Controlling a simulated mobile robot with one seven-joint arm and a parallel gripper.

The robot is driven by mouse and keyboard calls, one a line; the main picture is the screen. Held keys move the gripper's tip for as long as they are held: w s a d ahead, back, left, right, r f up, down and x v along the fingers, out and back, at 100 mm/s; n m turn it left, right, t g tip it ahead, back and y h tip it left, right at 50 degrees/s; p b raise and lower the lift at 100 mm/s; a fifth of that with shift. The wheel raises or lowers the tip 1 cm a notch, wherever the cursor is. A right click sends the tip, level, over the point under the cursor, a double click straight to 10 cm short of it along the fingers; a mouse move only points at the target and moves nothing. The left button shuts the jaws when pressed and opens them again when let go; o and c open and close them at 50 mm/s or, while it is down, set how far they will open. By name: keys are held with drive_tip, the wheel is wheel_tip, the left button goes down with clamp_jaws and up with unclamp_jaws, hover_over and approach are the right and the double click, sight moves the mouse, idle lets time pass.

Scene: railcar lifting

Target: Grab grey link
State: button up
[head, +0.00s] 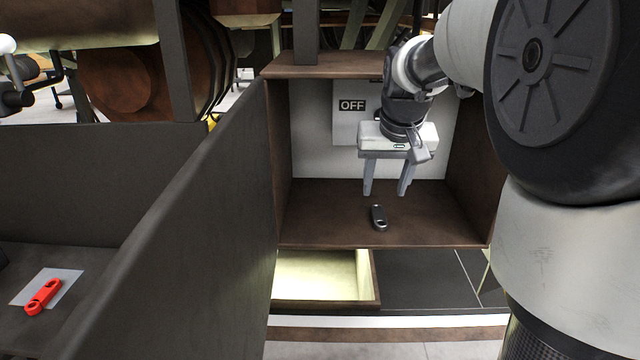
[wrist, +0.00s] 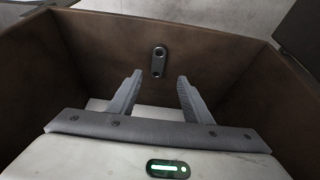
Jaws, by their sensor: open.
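The grey link (head: 378,217) is a small dark bar with rounded ends and a hole near its end. It lies on the brown floor of an open box (head: 320,235). It also shows in the wrist view (wrist: 159,62), beyond and between my fingertips, with a hole at each end. My gripper (head: 386,193) points down inside the box, above the link and apart from it. Its two fingers are spread and empty, as the wrist view also shows (wrist: 158,82).
Brown side walls enclose the box; a panel marked OFF (head: 352,105) stands at its back. At lower left, a red link (head: 43,297) lies on a white sheet (head: 68,280) behind a dark partition (head: 180,240). A lit open tray (head: 315,280) is below the box.

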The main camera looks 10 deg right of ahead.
sight(379, 215)
drive_tip(key=x, duration=0.9)
drive_tip(key=shift+w+d+f+b, duration=0.2)
drive_tip(key=shift+d+f+b, duration=0.1)
drive_tip(key=shift+d+b, duration=0.05)
drive_tip(key=shift+f, duration=0.15)
clamp_jaws()
